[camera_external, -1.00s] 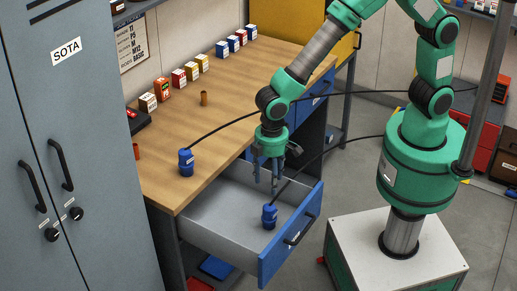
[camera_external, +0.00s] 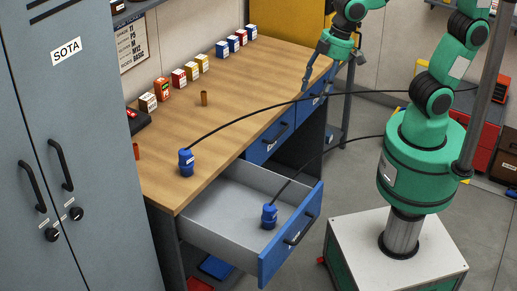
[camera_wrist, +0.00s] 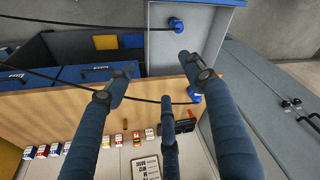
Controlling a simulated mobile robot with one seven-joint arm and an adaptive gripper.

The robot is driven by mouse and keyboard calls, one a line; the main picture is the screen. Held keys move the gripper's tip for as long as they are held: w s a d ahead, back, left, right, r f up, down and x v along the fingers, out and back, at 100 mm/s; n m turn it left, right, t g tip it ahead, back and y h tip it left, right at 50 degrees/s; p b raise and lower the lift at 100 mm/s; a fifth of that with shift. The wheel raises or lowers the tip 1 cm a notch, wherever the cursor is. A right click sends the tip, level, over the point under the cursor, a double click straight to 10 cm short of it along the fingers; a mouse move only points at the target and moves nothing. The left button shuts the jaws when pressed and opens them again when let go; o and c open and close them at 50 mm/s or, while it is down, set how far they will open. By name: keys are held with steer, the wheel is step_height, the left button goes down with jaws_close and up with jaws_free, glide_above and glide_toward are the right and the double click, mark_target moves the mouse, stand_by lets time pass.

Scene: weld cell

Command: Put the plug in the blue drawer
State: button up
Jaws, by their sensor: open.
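One blue plug (camera_external: 186,162) stands on the wooden desktop near its front left part, with a black cable running off to the right. A second blue plug (camera_external: 270,215) stands inside the open blue drawer (camera_external: 277,263), also with a black cable. My gripper (camera_external: 309,82) is above the far right end of the desk, away from both plugs. In the wrist view its fingers (camera_wrist: 158,75) are spread and hold nothing. That view also shows the drawer plug (camera_wrist: 176,24) and the desk plug (camera_wrist: 195,97), partly hidden by a finger.
Several small boxes (camera_external: 178,79) line the back of the desk (camera_external: 240,110), with a brown cylinder (camera_external: 204,98) in front. A grey locker (camera_external: 85,150) stands at left. Other blue drawers (camera_external: 268,143) are shut. The cables cross the space right of the desk.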

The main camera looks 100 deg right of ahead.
steer(key=s+d+r+t, duration=0.1)
steer(key=s+r, duration=0.1)
steer(key=s, duration=0.5)
steer(key=s+d+r+t, duration=0.1)
steer(key=s+d+r, duration=0.1)
steer(key=s, duration=0.5)
steer(key=shift+s+r, duration=0.35)
steer(key=shift+r, duration=0.2)
